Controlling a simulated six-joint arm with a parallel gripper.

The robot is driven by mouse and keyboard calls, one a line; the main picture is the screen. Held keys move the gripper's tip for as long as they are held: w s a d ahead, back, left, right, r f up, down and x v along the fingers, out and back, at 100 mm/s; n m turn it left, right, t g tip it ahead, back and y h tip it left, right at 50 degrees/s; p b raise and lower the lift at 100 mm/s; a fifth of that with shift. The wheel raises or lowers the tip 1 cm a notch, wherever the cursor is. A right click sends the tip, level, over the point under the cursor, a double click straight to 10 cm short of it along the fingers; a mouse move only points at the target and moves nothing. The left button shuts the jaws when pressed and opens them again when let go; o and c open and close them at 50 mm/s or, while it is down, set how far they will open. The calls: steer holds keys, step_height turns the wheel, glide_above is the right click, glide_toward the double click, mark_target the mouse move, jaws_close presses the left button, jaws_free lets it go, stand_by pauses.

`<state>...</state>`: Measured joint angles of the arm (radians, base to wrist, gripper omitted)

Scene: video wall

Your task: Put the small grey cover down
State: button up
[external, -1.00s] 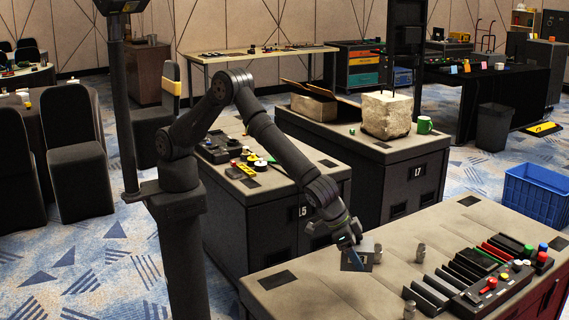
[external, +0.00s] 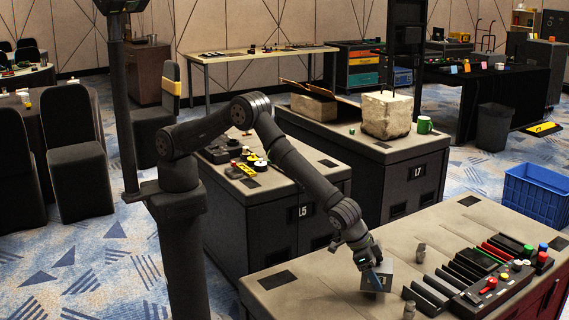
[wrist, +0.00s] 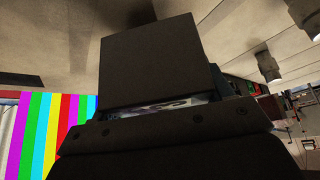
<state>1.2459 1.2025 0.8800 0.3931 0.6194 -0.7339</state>
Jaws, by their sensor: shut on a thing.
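The small grey cover (external: 379,280) is a boxy grey piece at my gripper (external: 370,262) in the external view. My gripper is shut on it, over the left middle part of the beige-topped desk (external: 325,268). The cover hangs at or just above the desk top; I cannot tell whether it touches. In the wrist view the cover (wrist: 155,55) is a large plain grey face right in front of my gripper's dark body. The fingertips are hidden there.
Small metal posts stand right of the cover (external: 421,252) and in front of it (external: 409,309). Dark modules (external: 430,292) and a button panel (external: 488,288) fill the desk's right side. A black square (external: 277,280) lies at left. Colour bars (wrist: 48,130) show in the wrist view.

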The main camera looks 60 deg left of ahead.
steer(key=shift+f, duration=2)
steer(key=shift+f, duration=0.15)
steer(key=o, duration=1)
steer(key=shift+r, duration=0.2)
steer(key=v, duration=1.2)
